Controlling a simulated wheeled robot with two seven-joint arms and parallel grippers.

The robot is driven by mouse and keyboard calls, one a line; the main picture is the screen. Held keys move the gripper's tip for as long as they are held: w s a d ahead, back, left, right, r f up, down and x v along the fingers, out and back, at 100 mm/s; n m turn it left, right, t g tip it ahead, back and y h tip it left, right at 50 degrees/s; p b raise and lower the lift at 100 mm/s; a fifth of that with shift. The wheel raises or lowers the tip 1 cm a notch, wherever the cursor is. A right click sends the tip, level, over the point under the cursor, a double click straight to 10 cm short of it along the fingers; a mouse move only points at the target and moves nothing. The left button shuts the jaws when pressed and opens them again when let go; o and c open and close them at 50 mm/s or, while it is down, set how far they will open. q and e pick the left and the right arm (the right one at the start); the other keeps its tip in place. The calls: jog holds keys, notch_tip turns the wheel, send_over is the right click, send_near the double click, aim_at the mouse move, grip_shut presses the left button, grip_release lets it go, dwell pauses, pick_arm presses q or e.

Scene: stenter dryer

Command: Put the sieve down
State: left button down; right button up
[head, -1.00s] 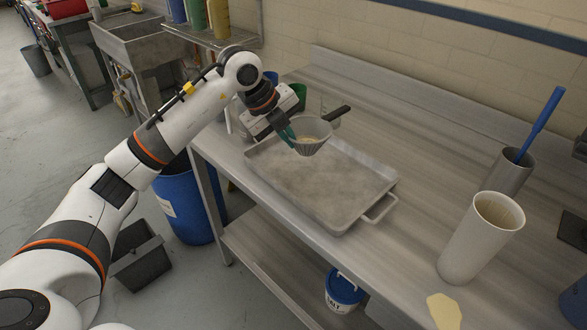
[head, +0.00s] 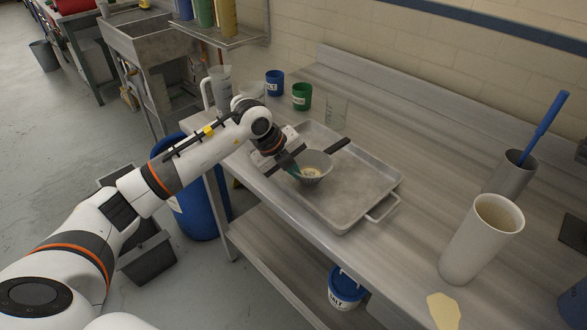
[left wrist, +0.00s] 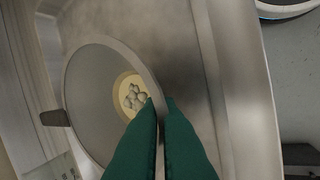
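The sieve (head: 318,160) is a grey bowl-shaped strainer with a dark handle pointing to the upper right. It is over the metal tray (head: 345,208); I cannot tell whether its underside touches the tray floor. My left gripper (head: 294,171) is at the sieve's near left rim, with green fingers. In the left wrist view the fingers (left wrist: 160,101) are close together on the rim of the sieve (left wrist: 88,85). Several grey lumps (left wrist: 132,96) lie on a pale yellow patch in its bottom. My right gripper is out of view.
Blue (head: 274,83) and green (head: 302,96) cups, a glass beaker (head: 337,108) and a jug (head: 219,88) stand behind the tray. A tall white cylinder (head: 480,240) and a grey pot with a blue-handled tool (head: 510,174) stand right. The bench between is clear.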

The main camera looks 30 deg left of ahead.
pick_arm(q)
jog(key=shift+f, duration=0.15)
jog(key=c, duration=1.6)
grip_release()
jog(key=shift+c, duration=0.2)
jog(key=b+v, duration=0.1)
jog(key=v, duration=1.1)
jog(key=shift+s, duration=0.1)
